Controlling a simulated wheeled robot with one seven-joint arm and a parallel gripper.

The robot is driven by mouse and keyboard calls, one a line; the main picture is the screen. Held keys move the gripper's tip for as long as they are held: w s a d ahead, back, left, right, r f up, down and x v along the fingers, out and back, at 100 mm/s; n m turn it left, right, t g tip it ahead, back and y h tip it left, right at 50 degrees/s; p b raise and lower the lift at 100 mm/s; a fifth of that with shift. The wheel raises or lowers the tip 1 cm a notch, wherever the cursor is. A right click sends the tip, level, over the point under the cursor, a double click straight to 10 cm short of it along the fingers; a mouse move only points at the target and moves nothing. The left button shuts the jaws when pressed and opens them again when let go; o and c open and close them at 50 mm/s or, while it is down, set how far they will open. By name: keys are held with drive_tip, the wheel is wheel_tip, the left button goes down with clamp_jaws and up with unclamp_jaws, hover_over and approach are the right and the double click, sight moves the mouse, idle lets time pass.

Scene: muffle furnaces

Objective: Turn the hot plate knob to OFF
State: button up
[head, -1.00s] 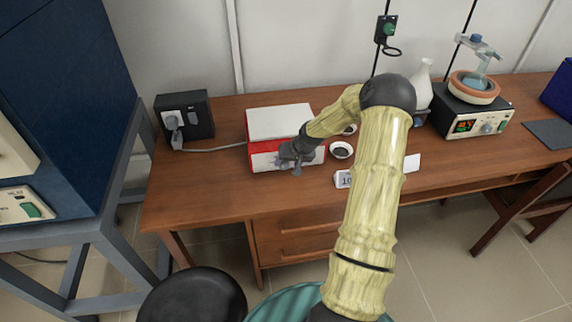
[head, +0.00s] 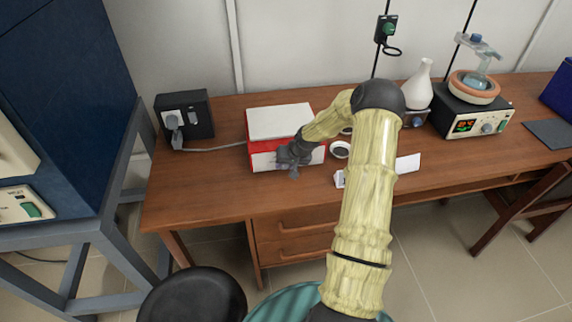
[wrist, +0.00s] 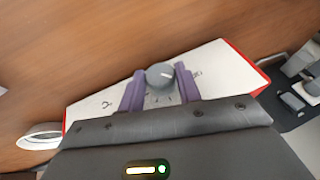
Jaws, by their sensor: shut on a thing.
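The hot plate (head: 280,122) is a red box with a white top on the wooden table, left of centre in the head view. Its pale front panel (wrist: 215,72) shows in the wrist view with dial marks. The grey round knob (wrist: 160,76) has a light pointer line; I cannot read which setting it points to. My gripper (head: 288,163) is at the front of the hot plate. In the wrist view its two purple fingers stand on either side of the knob, shut on it. In the head view the gripper hides the knob.
A black socket box (head: 185,114) with a plug and cable stands left of the hot plate. A small dish (head: 340,150) and a white card (head: 408,163) lie to the right. A white flask (head: 419,85) and a device with a display (head: 470,118) stand further right.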

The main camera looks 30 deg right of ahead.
drive_tip(key=shift+a+f+h+b, duration=0.15)
drive_tip(key=shift+h+b, duration=0.35)
drive_tip(key=shift+b, duration=0.3)
drive_tip(key=h+b, duration=0.2)
drive_tip(key=b, duration=0.1)
drive_tip(key=n+g+h+b, duration=0.1)
drive_tip(key=b, duration=0.2)
drive_tip(key=shift+w+a+h, duration=0.2)
drive_tip(key=shift+a+h, duration=0.15)
drive_tip(key=shift+h, duration=0.05)
drive_tip(key=g+h+b, duration=0.1)
drive_tip(key=h+b, duration=0.1)
drive_tip(key=shift+a+b, duration=0.1)
drive_tip(key=shift+b, duration=0.3)
drive_tip(key=shift+n+h, duration=0.3)
drive_tip(key=o, duration=1)
drive_tip(key=v, duration=1.7)
drive_tip(key=shift+r, duration=0.3)
